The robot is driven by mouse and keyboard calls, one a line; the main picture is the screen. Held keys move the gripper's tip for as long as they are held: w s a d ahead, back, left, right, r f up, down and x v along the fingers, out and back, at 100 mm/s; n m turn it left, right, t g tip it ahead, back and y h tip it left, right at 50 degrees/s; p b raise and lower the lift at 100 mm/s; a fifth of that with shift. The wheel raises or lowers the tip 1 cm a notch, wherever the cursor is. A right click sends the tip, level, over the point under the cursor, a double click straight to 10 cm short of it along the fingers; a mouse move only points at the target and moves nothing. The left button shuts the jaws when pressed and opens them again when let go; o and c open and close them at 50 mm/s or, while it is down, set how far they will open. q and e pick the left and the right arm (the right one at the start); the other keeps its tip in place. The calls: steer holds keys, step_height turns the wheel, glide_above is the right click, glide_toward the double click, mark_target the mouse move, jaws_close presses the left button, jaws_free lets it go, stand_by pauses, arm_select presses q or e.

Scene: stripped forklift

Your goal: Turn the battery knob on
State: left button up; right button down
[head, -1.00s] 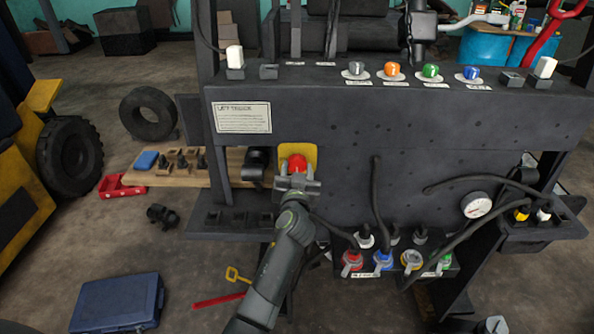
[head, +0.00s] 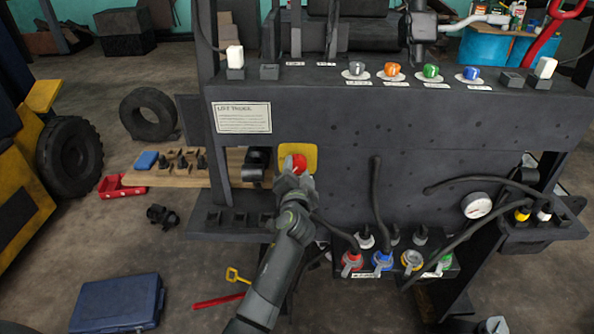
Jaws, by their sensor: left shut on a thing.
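The battery knob (head: 299,162) is red and sits on a yellow plate (head: 312,154) on the front of the dark panel, right of the white label. My left gripper (head: 296,176) is shut on the knob from below and in front, and its fingers hide the knob's lower part. The gripper is rolled so that its jaws look narrow from here.
Grey, orange, green and blue knobs (head: 431,71) line the panel's top ledge. Hoses with coloured couplings (head: 383,261) and a gauge (head: 477,205) are at the lower right. A blue case (head: 118,304) lies on the floor at left.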

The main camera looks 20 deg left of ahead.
arm_select(q)
steer(key=m+p, duration=0.1)
steer(key=m, duration=0.4)
steer(key=shift+r+m, duration=0.1)
steer(key=shift+m, duration=0.2)
steer(key=m+p, duration=0.1)
steer(key=m, duration=0.3)
steer(key=shift+m+p, duration=0.3)
steer(key=shift+m, duration=0.1)
steer(key=o, duration=1)
steer(key=shift+f, duration=0.2)
